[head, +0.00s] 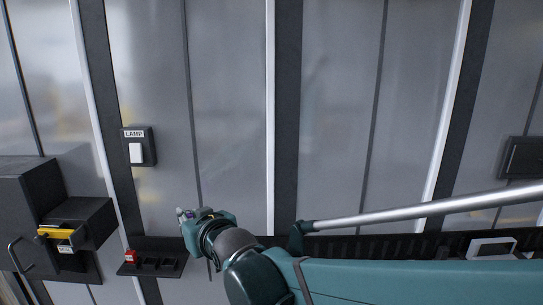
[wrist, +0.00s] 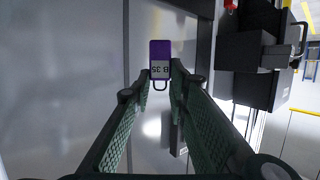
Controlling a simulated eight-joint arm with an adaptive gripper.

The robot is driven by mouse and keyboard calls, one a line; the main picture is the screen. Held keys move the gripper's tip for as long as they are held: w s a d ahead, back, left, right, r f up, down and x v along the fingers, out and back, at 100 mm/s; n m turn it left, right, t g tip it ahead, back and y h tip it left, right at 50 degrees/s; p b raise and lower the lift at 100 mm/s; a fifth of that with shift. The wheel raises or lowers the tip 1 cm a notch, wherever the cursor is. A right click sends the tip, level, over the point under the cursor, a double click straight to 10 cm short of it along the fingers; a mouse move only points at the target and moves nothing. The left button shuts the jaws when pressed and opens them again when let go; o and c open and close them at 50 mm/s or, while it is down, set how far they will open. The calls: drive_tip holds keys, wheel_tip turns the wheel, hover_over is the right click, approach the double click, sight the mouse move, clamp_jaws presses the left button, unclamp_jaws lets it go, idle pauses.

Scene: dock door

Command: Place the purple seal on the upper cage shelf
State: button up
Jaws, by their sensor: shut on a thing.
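The purple seal (wrist: 160,50) has a pale label reading "B 35", upside down in the wrist view, and a dark loop at its lower end. My gripper (wrist: 161,75) is shut on the seal, which sits between its fingertips. In the head view my gripper (head: 190,214) is in front of the grey wall panels, and only a small purple bit of the seal (head: 180,211) shows at its tip. I cannot make out the upper cage shelf in either view.
A small black ledge (head: 152,268) with a red tagged item (head: 130,256) is below my gripper. A black box (head: 72,222) with a yellow bar (head: 58,232) is at left. A lamp switch (head: 137,150) is on the wall. The wall above my gripper is clear.

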drive_tip(key=w+d+f+m+t+h+b, duration=0.1)
drive_tip(key=w+d+f+m+h, duration=0.1)
drive_tip(key=d, duration=1.3)
drive_tip(key=w+d+f+m+t+h+b, duration=0.1)
drive_tip(key=w+d+m+h+b, duration=0.15)
drive_tip(key=d, duration=1.15)
drive_tip(key=w+d+f+m+h+b, duration=0.1)
drive_tip(key=w+d+f+h, duration=0.15)
drive_tip(key=d, duration=1.25)
drive_tip(key=s+d+r+m+g+h+p, duration=0.1)
drive_tip(key=s+d+r+m+h, duration=0.1)
drive_tip(key=d, duration=1.5)
drive_tip(key=s+d+r+m+g+h+p, duration=0.1)
drive_tip(key=s+d+m+h, duration=0.3)
drive_tip(key=d, duration=1.4)
drive_tip(key=s+d+r+m+h+p, duration=0.3)
drive_tip(key=s+d+h, duration=0.1)
drive_tip(key=d, duration=1.4)
drive_tip(key=shift+s+d+r+g+h, duration=0.15)
drive_tip(key=shift+s+d+g+h, duration=0.2)
drive_tip(key=shift+s, duration=0.35)
drive_tip(key=shift+a+m, duration=0.1)
drive_tip(key=shift+m, duration=0.15)
